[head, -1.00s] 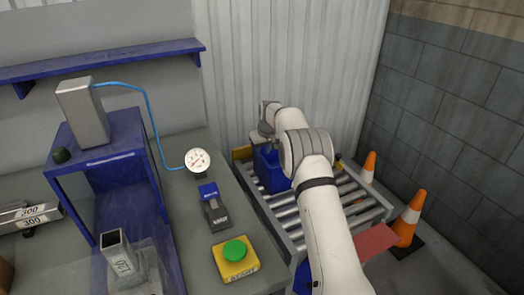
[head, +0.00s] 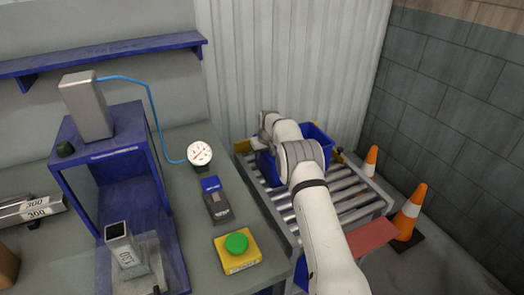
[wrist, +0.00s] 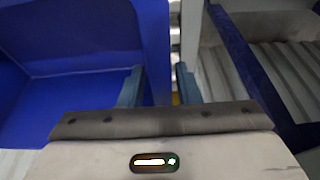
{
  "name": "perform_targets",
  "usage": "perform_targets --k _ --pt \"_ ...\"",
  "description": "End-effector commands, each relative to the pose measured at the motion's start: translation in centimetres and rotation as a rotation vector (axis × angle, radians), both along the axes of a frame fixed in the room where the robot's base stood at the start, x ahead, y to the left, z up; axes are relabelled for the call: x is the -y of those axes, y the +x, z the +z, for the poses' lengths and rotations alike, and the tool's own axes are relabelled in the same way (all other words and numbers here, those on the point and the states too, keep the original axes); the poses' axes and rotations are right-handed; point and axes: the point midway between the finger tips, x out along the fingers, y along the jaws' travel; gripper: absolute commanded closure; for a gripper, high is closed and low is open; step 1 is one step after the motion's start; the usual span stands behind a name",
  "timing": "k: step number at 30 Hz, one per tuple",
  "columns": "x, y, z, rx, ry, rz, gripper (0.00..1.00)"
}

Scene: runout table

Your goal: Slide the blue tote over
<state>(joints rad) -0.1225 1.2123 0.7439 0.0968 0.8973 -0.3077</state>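The blue tote (head: 318,136) stands on the roller table, partly hidden behind my arm in the head view. In the wrist view, its inside and one wall (wrist: 153,45) fill the left. My gripper (wrist: 160,88) is down at that wall, with the left finger on the tote's inner side and the right finger outside. A narrow light gap shows between the wall and the right finger, so the fingers look open around the wall.
The roller table (head: 357,214) has bare rollers nearer the camera. Orange cones (head: 409,212) stand to its right, and a red plate (head: 371,238) is at its near edge. A bench with a green button (head: 236,244) and gauge (head: 199,153) lies left. A corrugated wall (head: 290,60) is behind.

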Motion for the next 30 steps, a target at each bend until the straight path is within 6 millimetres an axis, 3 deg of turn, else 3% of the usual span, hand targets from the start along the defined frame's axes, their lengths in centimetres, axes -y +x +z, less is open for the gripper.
perform_targets --k 9,20,30 --pt "0.01 0.07 -0.24 0.000 0.000 0.000 0.70" --pt "0.07 0.08 -0.23 0.000 0.000 -0.001 0.99" --pt "0.09 0.07 -0.22 0.000 0.000 -0.001 1.00"
